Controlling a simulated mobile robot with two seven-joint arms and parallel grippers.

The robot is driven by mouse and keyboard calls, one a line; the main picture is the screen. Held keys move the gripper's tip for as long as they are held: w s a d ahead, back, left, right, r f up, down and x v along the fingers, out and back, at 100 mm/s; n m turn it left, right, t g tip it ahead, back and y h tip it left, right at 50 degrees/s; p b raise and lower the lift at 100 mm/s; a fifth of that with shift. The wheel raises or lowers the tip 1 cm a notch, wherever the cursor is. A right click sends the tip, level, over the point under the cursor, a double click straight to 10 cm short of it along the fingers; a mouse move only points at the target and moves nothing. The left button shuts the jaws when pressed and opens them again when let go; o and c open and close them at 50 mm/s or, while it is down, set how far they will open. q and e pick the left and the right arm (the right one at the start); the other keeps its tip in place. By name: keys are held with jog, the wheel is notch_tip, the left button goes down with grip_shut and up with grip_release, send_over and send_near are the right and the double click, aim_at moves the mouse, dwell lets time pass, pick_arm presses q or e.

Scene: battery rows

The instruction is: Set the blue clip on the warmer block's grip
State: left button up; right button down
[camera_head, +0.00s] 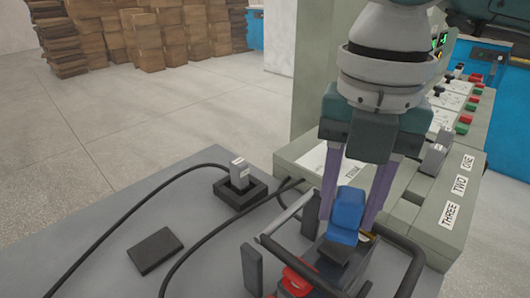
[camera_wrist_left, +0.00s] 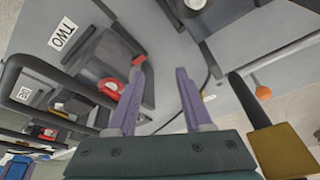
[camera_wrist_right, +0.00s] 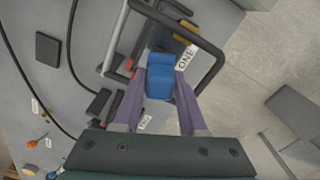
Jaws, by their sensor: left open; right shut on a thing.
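The blue clip (camera_head: 347,213) is held between the purple fingers of my right gripper (camera_head: 350,218). It also shows in the right wrist view (camera_wrist_right: 160,80), with a finger on each side. The clip is over a block with a black tubular grip (camera_head: 405,252), close above a dark part of it; I cannot tell whether they touch. A red clip (camera_head: 295,282) is at the block's front left. Which block is warmer cannot be told from these frames. My left gripper (camera_wrist_left: 160,72) is open and empty in the left wrist view; the head view does not show it.
A grey console with label plates ONE, TWO and THREE (camera_head: 450,215) stands at the right. A black socket with a plug (camera_head: 240,185), cables and a flat black pad (camera_head: 155,250) lie on the grey table (camera_head: 110,225). The table's left part is mostly clear.

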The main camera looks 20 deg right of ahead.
aim_at(344, 224)
pick_arm(q)
jog(key=shift+f+b, duration=1.3)
jog(key=shift+f, duration=0.3)
pick_arm(e)
jog(key=shift+f, duration=1.95)
pick_arm(q)
jog(key=shift+a, duration=0.1)
pick_arm(e)
jog(key=shift+c, duration=2.3)
grip_release()
pick_arm(q)
jog(key=shift+r, duration=0.1)
pick_arm(e)
jog(key=shift+r, duration=0.1)
jog(key=shift+r+p, duration=0.2)
jog(key=shift+p, duration=0.1)
pick_arm(q)
jog(key=shift+r, duration=0.45)
pick_arm(e)
notch_tip(344, 224, up, 12)
jog(key=shift+f, duration=0.1)
